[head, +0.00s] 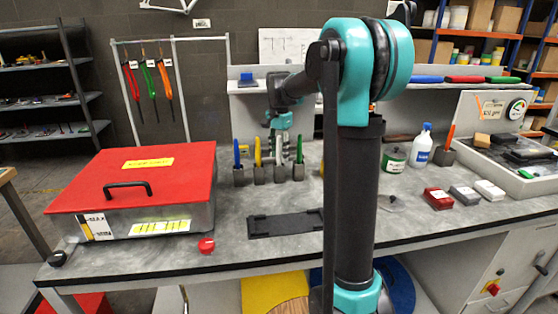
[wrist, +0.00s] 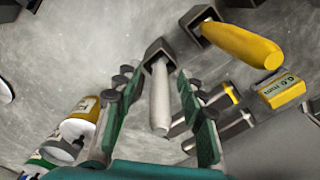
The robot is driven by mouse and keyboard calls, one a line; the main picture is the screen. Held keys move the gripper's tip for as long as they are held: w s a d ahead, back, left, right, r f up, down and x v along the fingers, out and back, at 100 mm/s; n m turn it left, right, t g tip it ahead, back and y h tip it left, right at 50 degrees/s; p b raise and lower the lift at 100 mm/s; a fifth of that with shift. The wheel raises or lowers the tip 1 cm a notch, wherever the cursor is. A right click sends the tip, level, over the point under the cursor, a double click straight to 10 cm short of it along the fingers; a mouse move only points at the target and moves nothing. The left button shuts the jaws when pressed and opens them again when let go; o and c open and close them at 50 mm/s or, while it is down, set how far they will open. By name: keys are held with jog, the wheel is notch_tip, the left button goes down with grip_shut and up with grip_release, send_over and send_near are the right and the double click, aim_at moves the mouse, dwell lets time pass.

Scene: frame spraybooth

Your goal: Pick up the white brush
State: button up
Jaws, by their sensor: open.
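The white brush (wrist: 160,98) stands handle-up in a small dark square holder (wrist: 158,51) in the wrist view. My gripper (wrist: 154,88) is open, with one green-and-black finger on each side of the brush handle. The right finger looks closer to the handle than the left, and I cannot tell whether either touches it. In the head view my gripper (head: 283,145) is over the row of holders on the grey bench and largely covers the white brush. A yellow brush (wrist: 240,45) stands in its own holder to the right in the wrist view.
In the head view, a blue brush (head: 237,152) and a green brush (head: 299,150) stand in the same row. A red-lidded box (head: 140,175) is at left. A dark flat tray (head: 285,223) lies in front. Cans (wrist: 80,120) show at left in the wrist view.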

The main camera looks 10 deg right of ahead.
jog(key=shift+c, duration=0.2)
grip_shut()
jog(key=shift+r, duration=0.1)
notch_tip(320, 180, up, 20)
dwell(0.8)
